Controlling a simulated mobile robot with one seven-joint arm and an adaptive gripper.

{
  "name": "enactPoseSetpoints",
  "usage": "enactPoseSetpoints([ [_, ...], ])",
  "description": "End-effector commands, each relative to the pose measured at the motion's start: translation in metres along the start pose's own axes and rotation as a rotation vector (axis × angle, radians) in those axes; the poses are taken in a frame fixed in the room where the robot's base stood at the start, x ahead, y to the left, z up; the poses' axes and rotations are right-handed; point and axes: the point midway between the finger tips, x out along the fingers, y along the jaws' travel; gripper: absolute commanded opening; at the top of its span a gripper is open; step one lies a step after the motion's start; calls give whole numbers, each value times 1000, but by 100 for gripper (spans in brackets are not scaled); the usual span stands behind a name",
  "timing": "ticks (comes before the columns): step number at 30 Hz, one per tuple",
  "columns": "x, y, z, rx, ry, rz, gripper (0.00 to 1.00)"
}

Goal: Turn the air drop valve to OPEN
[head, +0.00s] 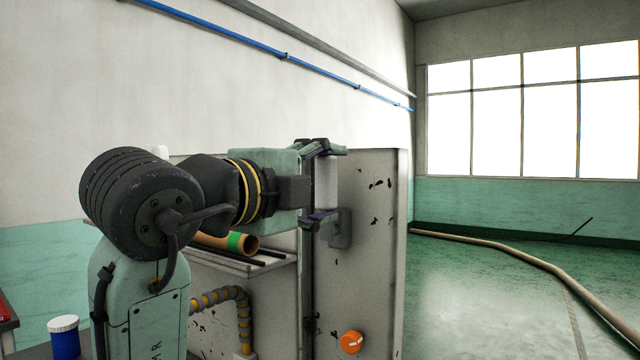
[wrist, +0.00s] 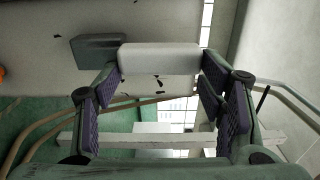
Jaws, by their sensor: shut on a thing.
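I cannot pick out an air drop valve with a readable OPEN mark. An orange round knob (head: 351,342) sits low on the pale, chipped panel (head: 375,250), well below my gripper; whether it is the valve I cannot tell. My gripper (head: 324,183) is shut on a white upright grip (head: 326,188) beside the panel, with one finger at its top end and one at its bottom end. A dark grey bracket (head: 342,230) joins the grip's lower end. In the wrist view the white grip (wrist: 160,58) lies between the purple-padded fingers, with the bracket (wrist: 100,50) at its left.
A shelf left of the panel holds an orange tube (head: 225,241). A ribbed hose (head: 220,297) runs below it. A blue pipe (head: 290,58) crosses the wall. A blue jar (head: 64,338) stands at lower left. Beige hose (head: 510,250) lies on the otherwise open floor at right.

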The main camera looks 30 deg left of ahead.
Motion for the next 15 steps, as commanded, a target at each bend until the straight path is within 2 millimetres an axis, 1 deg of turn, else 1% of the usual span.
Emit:
enactPoseSetpoints([
  [1,2,-4,1,5,-3,-9,13],
  [9,2,-4,1,5,-4,-9,13],
  [10,2,-4,1,5,-4,-9,63],
  [15,2,-3,1,4,-3,-7,75],
])
